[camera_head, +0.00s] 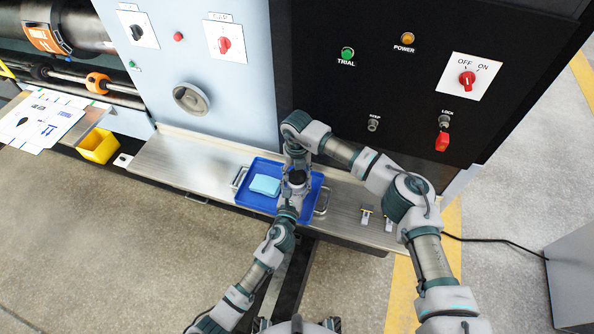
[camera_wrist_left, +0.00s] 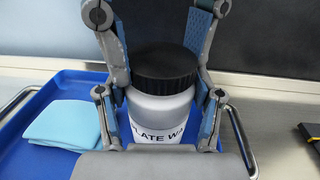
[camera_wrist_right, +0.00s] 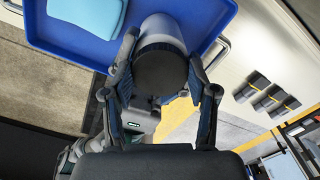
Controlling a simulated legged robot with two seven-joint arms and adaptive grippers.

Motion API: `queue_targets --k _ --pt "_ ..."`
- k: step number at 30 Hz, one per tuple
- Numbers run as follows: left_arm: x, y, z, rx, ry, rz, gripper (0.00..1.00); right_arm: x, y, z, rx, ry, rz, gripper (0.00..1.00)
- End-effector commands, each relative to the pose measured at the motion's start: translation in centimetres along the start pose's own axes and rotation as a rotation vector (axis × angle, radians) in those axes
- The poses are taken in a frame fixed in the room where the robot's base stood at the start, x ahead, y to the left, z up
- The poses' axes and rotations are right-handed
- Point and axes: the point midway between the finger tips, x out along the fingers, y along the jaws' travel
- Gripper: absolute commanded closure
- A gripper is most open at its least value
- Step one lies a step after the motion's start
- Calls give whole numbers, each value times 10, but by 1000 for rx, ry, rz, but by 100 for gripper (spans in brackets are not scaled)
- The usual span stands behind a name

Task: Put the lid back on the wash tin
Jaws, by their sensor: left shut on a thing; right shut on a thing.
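The wash tin is a white cylinder (camera_wrist_left: 160,108) with a printed label, upright over the blue tray in the left wrist view. Its black lid (camera_wrist_left: 165,68) is at its top, level and lined up with it; I cannot tell whether it is fully seated. The lid (camera_wrist_right: 161,70) also shows from above in the right wrist view, hiding most of the tin. My left gripper (camera_wrist_left: 161,125) is shut around the tin's body. My right gripper (camera_wrist_right: 162,88) is shut on the lid from above. In the head view my grippers largely cover both.
The blue tray (camera_head: 246,196) with metal handles lies on a steel ledge (camera_head: 165,165) below the machine's panels. A light blue folded cloth (camera_head: 265,185) lies in the tray, left of the tin. A yellow bin (camera_head: 98,146) is at left.

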Motion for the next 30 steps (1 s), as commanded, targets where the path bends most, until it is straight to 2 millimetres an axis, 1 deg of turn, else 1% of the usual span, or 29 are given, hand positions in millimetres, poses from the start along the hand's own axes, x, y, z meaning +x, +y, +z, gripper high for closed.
queue_targets --k 1,2,5,8,11,24,30 --pt "0 0 -1 0 1 0 97 1 0 0 0 0 0 52" --pt "0 0 -1 0 1 0 100 2 0 0 0 0 0 52" --pt "0 0 -1 0 1 0 100 1 0 0 27 0 0 52" --pt "0 0 -1 0 2 0 100 1 0 0 155 0 0 52" --pt "0 0 -1 0 2 0 100 1 0 0 390 0 0 52" --pt "0 0 -1 0 2 -1 100 1 0 1 1584 3 2 52" --pt "-1 -1 -1 1 2 -2 100 2 3 0 2089 9 4 52"
